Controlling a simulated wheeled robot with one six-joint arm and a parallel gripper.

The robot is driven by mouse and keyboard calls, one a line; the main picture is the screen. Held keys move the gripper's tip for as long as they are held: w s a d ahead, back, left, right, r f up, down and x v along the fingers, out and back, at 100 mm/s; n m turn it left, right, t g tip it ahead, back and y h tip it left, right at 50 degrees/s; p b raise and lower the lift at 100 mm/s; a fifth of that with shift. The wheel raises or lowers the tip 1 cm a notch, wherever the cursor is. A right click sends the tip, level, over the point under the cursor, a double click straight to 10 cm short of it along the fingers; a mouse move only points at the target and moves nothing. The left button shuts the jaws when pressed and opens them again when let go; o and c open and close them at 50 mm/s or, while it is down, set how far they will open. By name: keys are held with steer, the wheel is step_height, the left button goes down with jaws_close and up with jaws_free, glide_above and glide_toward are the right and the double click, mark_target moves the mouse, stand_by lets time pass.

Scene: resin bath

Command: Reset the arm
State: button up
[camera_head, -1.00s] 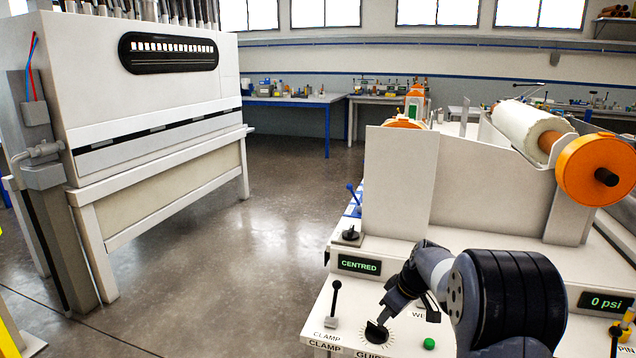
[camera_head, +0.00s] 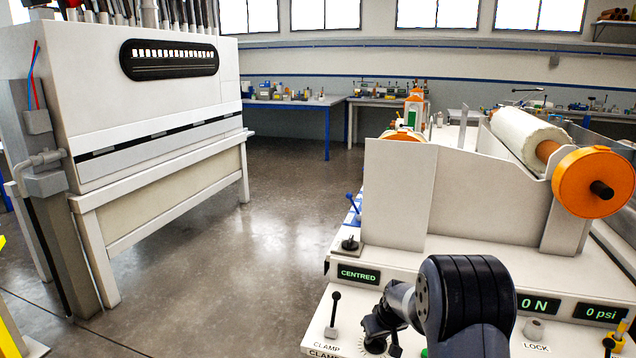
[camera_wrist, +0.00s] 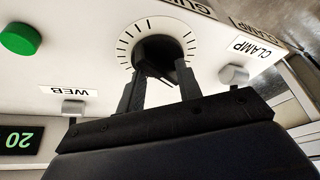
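My gripper (camera_wrist: 161,68) is in the wrist view, its two dark fingers spread apart over the round guide dial (camera_wrist: 126,40). The dial's black knob (camera_wrist: 158,72) shows between and beyond the fingertips; I cannot tell whether they touch it. In the head view my gripper (camera_head: 378,335) is low in front, just above the same dial (camera_head: 372,347), partly hidden by my arm. I see nothing carried in the gripper.
The clamp lever (camera_head: 333,315) stands close left of the gripper. A green button (camera_wrist: 20,39) and the web switch (camera_wrist: 73,107) are near it. A white upright panel (camera_head: 398,195) and a roll with an orange end (camera_head: 592,182) rise behind. Open floor (camera_head: 240,250) lies left.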

steer(key=shift+a+m+h+p, duration=0.1)
steer(key=shift+m+h+p, duration=0.7)
steer(key=shift+m, duration=0.8)
